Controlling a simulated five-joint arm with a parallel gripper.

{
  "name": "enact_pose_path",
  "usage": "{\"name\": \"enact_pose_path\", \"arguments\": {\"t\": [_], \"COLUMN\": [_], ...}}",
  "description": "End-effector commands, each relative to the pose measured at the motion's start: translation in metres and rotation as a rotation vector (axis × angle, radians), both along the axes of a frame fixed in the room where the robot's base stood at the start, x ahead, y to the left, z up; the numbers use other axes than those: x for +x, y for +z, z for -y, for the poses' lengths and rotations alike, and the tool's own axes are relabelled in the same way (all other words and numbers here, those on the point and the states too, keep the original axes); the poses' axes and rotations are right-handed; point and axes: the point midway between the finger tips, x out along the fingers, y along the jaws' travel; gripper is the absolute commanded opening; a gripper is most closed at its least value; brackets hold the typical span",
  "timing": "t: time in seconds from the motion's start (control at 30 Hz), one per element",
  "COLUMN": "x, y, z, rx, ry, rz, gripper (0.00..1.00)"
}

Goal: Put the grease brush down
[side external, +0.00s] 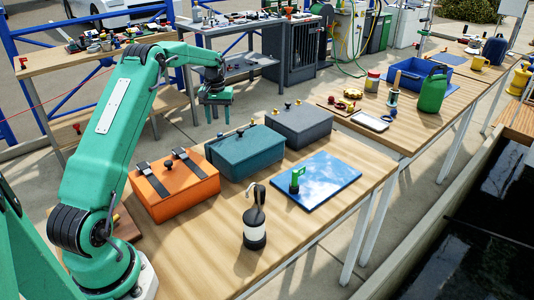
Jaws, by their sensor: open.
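My gripper (215,113) hangs at the upper left, above and behind the teal box, with its fingers pointing down. It is open, and I see nothing between its fingers. A small green upright item (296,179) stands on the left part of a glossy blue panel (335,182) on the near table; it may be the grease brush, but it is too small to be sure. Another upright item with a wooden handle (396,79) stands on the far table, and I cannot tell if it is a brush. My gripper is well apart from both.
The near table (190,243) holds an orange box (172,188), a teal box (243,154), a grey box (301,125) and a black-and-white lantern-like item (254,228). Bare wood lies around the lantern-like item. The far table holds a green jug (432,92) and a blue bin (412,76).

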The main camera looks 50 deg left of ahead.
Motion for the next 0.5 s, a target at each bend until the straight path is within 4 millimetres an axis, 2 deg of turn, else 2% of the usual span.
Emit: {"name": "enact_pose_path", "arguments": {"t": [0.03,0.2,0.5], "x": [0.001,0.001,0.0], "y": [0.009,0.03,0.042], "z": [0.0,0.0,0.0], "rx": [0.001,0.002,0.0], "ry": [0.0,0.0,0.0], "rz": [0.003,0.002,0.0], "gripper": [0.49,0.49,0.49]}}
